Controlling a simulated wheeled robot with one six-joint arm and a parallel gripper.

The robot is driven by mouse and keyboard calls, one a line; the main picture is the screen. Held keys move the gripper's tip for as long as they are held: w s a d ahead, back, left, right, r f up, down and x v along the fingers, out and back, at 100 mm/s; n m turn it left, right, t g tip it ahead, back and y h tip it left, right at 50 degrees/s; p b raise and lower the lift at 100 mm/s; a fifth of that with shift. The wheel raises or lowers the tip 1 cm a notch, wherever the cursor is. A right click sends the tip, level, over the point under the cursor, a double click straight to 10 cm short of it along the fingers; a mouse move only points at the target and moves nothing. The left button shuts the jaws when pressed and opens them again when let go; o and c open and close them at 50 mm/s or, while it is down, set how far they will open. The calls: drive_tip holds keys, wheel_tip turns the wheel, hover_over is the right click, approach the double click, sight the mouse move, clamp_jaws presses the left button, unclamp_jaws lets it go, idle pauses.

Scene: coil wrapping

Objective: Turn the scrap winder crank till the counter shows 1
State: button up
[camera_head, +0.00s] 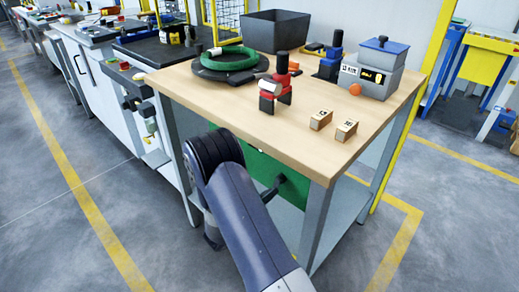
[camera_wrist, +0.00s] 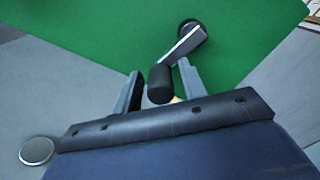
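The scrap winder crank (camera_head: 272,189) sticks out from the green panel (camera_head: 292,184) on the side of the wooden-topped bench. In the wrist view the crank (camera_wrist: 182,43) has a grey arm running from a dark round hub down to a black grip. My gripper (camera_wrist: 159,68) is open, with one finger on each side of the black grip. A small gap shows on the left; I cannot tell whether the right finger touches. I cannot make out a counter reading.
The bench top (camera_head: 215,98) holds a green coil (camera_head: 230,59), a red and black tool (camera_head: 275,86), two small wooden blocks (camera_head: 346,130) and a grey box with a blue lid (camera_head: 371,75). More benches line the left. The floor in front is clear.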

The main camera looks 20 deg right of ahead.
drive_tip(key=v, duration=0.9)
idle(0.5)
idle(0.8)
drive_tip(key=shift+w+d+n+b, duration=0.5)
drive_tip(key=shift+w+d+n, duration=0.05)
drive_tip(key=shift+d+n, duration=0.9)
drive_tip(key=shift+w+d+n+b, duration=0.55)
drive_tip(key=shift+d+n, duration=0.8)
drive_tip(key=shift+n, duration=0.15)
drive_tip(key=shift+w+d+n+b, duration=0.45)
drive_tip(key=shift+w+d+n, duration=0.1)
drive_tip(key=shift+d+n, duration=0.9)
drive_tip(key=shift+c, duration=0.2)
drive_tip(key=c, duration=0.5)
